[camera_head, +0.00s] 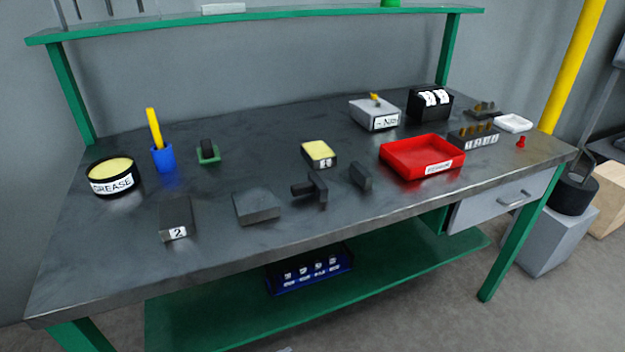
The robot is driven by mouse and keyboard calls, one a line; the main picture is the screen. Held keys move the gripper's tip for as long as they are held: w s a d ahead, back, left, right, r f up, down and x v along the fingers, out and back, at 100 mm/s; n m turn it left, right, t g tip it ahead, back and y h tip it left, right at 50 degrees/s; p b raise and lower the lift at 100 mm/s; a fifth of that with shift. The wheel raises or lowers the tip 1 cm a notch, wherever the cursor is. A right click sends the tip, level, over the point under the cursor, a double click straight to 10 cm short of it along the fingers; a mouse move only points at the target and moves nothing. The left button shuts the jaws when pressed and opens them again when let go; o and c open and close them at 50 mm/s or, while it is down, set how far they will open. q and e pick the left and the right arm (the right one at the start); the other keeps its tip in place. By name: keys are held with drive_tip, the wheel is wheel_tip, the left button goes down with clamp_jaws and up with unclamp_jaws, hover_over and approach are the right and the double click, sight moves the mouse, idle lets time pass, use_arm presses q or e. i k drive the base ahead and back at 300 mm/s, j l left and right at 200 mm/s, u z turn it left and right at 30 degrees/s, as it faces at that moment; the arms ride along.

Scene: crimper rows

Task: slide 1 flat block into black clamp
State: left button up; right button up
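A dark grey flat block (257,208) lies on the workbench (225,255) near the middle of its front half. To its right stands a small black clamp-like piece (318,187) with a short bar sticking out to the left. A gap separates the two. A small dark upright block (361,177) stands just right of the clamp-like piece. A longer dark block with a "2" label (175,215) lies to the left of the flat block. Neither of my grippers shows in the head view.
A grease tin (111,188), blue cup (163,158) and green-based piece (208,153) stand at the left. A yellow-topped box (319,153) is behind the clamp-like piece; a red tray (400,169) is to the right. The bench's front left is clear.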

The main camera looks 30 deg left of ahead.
sight(318, 154)
drive_tip(key=i+l+u, duration=0.4)
drive_tip(key=i+l, duration=0.25)
drive_tip(key=l, duration=0.15)
